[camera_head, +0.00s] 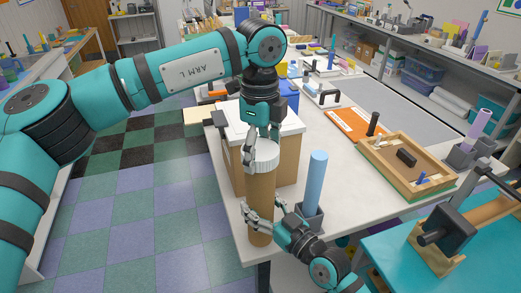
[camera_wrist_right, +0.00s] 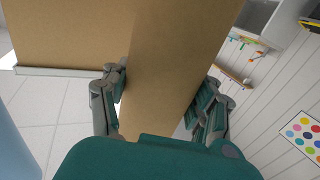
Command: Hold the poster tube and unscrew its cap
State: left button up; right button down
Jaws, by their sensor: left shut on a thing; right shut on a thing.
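The brown poster tube (camera_head: 261,192) stands upright at the near left part of the white table. Its white ribbed cap (camera_head: 262,154) sits on the top end. My left gripper (camera_head: 262,152) comes down from above and is shut on the cap, with one finger showing at its left side. My right gripper (camera_head: 262,219) is shut around the lower part of the tube from the right. In the right wrist view the tube (camera_wrist_right: 172,65) fills the space between the fingers of that gripper (camera_wrist_right: 165,100). The cap is outside the right wrist view.
A cardboard box with a white top (camera_head: 291,128) stands right behind the tube. A light blue cylinder (camera_head: 317,178) stands in a grey holder (camera_head: 309,216) just right of it. A wooden tray (camera_head: 409,184) and an orange board (camera_head: 354,126) lie further right.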

aim_at(260, 149)
pick_arm(q)
jog(key=shift+r, duration=0.15)
dwell(0.4)
jog(key=shift+r, duration=0.95)
jog(key=shift+r, duration=2.05)
pick_arm(e)
jog(key=shift+c, duration=1.2)
grip_release()
